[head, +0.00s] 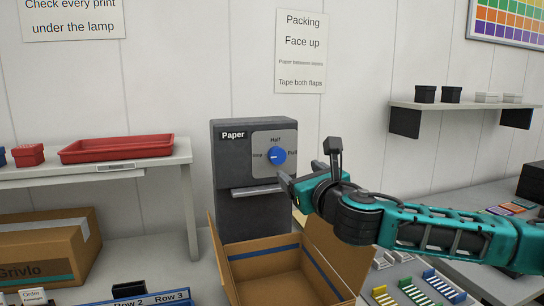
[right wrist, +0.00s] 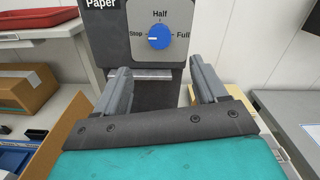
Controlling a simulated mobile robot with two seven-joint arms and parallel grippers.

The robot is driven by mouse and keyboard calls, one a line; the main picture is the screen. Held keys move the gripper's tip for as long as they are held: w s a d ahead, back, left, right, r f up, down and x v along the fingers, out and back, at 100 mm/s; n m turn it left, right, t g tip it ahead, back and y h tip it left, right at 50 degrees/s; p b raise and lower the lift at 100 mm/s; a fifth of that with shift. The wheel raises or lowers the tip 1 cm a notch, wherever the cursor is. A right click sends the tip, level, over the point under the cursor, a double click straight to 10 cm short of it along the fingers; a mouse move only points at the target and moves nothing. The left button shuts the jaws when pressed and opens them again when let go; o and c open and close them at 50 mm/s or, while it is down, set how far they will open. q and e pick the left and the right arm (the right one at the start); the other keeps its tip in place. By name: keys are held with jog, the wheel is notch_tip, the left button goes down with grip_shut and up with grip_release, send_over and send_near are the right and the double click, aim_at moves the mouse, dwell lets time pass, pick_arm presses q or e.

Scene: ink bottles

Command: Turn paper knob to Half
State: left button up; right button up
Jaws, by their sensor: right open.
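The blue paper knob (head: 277,156) sits on a light grey plate on the front of the dark grey Paper dispenser (head: 232,185). The plate reads Stop at left, Half at top and Full at right. In the right wrist view the knob (right wrist: 159,37) shows a white mark pointing left at Stop. My right gripper (head: 301,173) is open and empty, in front of the dispenser and a little below and right of the knob. In the right wrist view its two fingers (right wrist: 160,70) stand apart below the knob, not touching it. My left gripper is not in view.
A grey bar (head: 257,191) juts from the dispenser below the knob. An open cardboard box (head: 285,270) stands in front of the dispenser. A shelf with a red tray (head: 117,149) is at left; a wall shelf (head: 465,105) with small boxes is at right.

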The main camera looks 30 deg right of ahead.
aim_at(279, 156)
jog(key=p+x, duration=0.1)
jog(key=x, duration=1.1)
jog(key=shift+w, duration=0.15)
jog(key=shift+c, duration=1.2)
jog(key=c, duration=0.8)
